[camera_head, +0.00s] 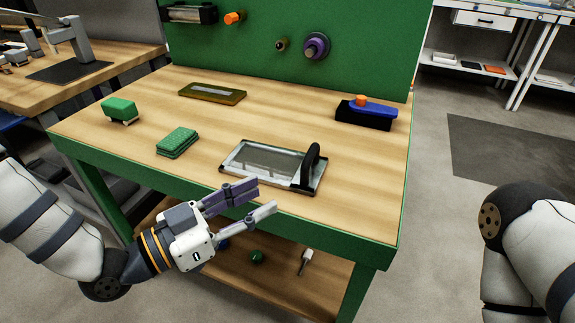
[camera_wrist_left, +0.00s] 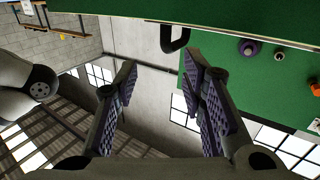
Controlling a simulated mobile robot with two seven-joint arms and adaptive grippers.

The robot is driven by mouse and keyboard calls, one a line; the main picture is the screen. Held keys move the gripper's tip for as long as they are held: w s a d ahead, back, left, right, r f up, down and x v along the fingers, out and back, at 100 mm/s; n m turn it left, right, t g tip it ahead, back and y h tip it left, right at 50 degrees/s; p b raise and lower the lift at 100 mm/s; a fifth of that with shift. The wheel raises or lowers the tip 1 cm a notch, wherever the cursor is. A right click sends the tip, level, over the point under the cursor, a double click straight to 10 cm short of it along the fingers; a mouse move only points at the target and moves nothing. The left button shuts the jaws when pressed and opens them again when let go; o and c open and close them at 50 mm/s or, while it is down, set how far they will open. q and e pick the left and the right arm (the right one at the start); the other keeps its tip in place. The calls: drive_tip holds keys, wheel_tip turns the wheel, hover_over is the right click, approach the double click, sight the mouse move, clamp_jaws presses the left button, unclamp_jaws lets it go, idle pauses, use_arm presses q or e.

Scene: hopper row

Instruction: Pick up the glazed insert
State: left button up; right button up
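The glazed insert (camera_head: 265,158) is a flat rectangular panel with a pale metal frame and a grey glass pane. It lies on the wooden bench top near the front edge, with a black upright handle (camera_head: 309,163) at its right end. The handle also shows at the top of the left wrist view (camera_wrist_left: 175,40), beyond the fingers. My left gripper (camera_head: 266,193) is open and empty at the bench's front edge, apart from the insert and in front of it. Its spread fingers also show in the left wrist view (camera_wrist_left: 160,68). My right gripper is outside both views.
The green-edged bench (camera_head: 110,160) also holds a green block (camera_head: 120,109), green stacked pads (camera_head: 177,142), a yellowish framed plate (camera_head: 212,93) and a black-and-blue tool (camera_head: 367,111). A green back panel (camera_head: 350,40) carries several fittings. Bench top around the insert is mostly clear.

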sight(295, 188)
use_arm(q)
drive_tip(key=x, duration=0.9)
drive_tip(key=shift+w+a, duration=0.1)
drive_tip(key=shift+w, duration=0.35)
clamp_jaws()
